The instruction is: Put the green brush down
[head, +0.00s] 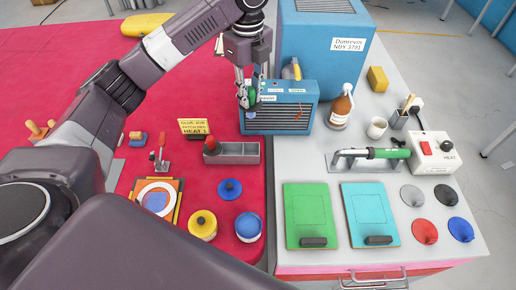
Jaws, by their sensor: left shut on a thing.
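My left gripper (249,95) is shut on a small green thing (254,99), which seems to be the green brush. Only a bit of green shows between the fingers; the rest is hidden. The gripper points down in front of the left end of a small blue box (290,116). I cannot tell how high the brush is or whether it touches anything. My right gripper is not in view.
A grey tray (240,153) with a red-knobbed thing lies below the gripper on the red sheet (62,75). A large blue machine (313,55) stands behind. To the right are a brown bottle (341,108), a white cup (377,128) and a green-handled heat tool (388,153).

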